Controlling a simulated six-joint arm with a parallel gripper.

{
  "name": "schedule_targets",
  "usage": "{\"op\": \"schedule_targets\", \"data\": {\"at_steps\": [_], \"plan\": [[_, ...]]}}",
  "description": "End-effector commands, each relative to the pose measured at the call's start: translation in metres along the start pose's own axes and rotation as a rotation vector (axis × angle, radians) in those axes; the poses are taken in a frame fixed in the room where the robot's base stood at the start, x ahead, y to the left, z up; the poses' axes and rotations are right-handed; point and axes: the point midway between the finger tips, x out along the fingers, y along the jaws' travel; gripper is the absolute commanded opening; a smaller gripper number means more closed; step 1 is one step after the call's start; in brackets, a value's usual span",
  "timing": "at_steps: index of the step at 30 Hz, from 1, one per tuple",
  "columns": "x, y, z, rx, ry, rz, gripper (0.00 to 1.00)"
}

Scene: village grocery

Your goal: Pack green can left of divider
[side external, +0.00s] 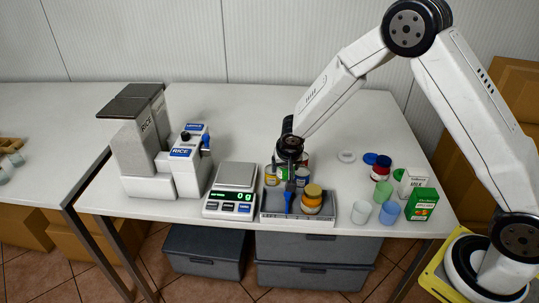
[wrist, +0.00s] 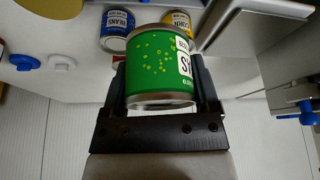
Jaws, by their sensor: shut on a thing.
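The green can (wrist: 158,68) sits between the two fingers of my gripper (wrist: 165,90) in the wrist view, its label and lower metal rim showing. In the side view my gripper (side external: 287,165) is over the back of a grey tray (side external: 280,219), and the can is mostly hidden there. I cannot tell whether the can touches anything below. A blue can (wrist: 117,25) and a yellow can (wrist: 177,20) stand close by. They also show at the tray's back as a yellow can (side external: 271,177) and a blue can (side external: 302,176). I cannot make out the divider clearly.
An orange jar (side external: 311,200) and a blue tool (side external: 289,198) are at the tray's front. A scale (side external: 232,188) stands left of the tray. Cups (side external: 362,212), a green carton (side external: 421,205) and lids (side external: 347,156) are to the right. The table behind is clear.

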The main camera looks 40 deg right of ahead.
Motion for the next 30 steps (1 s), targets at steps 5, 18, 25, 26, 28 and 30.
{"op": "schedule_targets", "data": {"at_steps": [5, 18, 25, 26, 28, 30], "plan": [[0.001, -0.007, 0.006, 0.138, 0.001, 0.057, 0.11], [0.006, -0.021, 0.024, 0.685, -0.001, 0.282, 0.11], [0.007, -0.027, 0.031, 1.033, -0.002, 0.427, 0.11], [0.007, -0.028, 0.031, 1.077, -0.002, 0.444, 0.11], [0.007, -0.029, 0.032, 1.173, -0.002, 0.484, 0.11], [0.007, -0.031, 0.033, 1.258, -0.002, 0.519, 0.11]]}}
